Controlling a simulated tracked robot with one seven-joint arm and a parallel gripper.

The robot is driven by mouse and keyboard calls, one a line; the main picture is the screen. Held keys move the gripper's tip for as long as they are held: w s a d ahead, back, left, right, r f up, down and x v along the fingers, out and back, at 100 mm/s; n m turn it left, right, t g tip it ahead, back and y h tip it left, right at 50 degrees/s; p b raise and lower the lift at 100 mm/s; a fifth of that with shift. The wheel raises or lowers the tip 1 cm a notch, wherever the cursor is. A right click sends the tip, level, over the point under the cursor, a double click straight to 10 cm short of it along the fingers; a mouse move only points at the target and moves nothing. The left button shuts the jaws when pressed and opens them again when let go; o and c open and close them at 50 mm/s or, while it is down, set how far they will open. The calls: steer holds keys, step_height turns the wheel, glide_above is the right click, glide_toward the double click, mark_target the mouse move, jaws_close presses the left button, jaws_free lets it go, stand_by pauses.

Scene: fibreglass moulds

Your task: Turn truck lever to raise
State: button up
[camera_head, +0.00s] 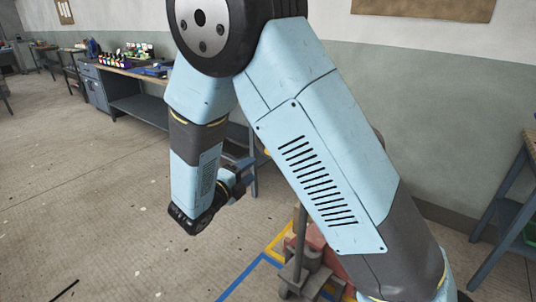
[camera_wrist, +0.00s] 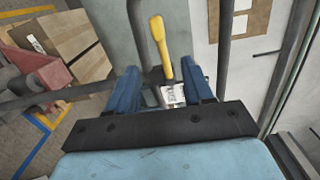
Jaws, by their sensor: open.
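A yellow lever handle (camera_wrist: 160,45) stands in the wrist view, slightly tilted, with its lower end between the blue fingers of my gripper (camera_wrist: 160,70). The fingers are spread apart, with gaps to either side of the lever; contact is not visible. A white label (camera_wrist: 172,95) with dark print sits just below the lever. A red and grey object with an upright post (camera_head: 299,235), perhaps part of the truck, shows low in the head view, partly behind my arm.
Grey bars (camera_wrist: 226,45) run close to the right of my gripper. A wooden box (camera_wrist: 75,45) and a red part (camera_wrist: 45,78) lie to the left. A workbench (camera_head: 135,75) stands along the back wall, another table (camera_head: 505,205) at right. The floor (camera_head: 90,210) at left is clear.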

mark_target(268, 153)
steer(key=shift+n, duration=0.6)
steer(key=x, duration=0.4)
steer(key=a+x, duration=0.1)
steer(key=x, duration=0.3)
steer(key=w+x, duration=0.1)
steer(key=x, duration=0.4)
steer(key=shift+a+f, duration=0.1)
steer(key=shift+f, duration=0.15)
steer(key=shift+s, duration=0.1)
jaws_close()
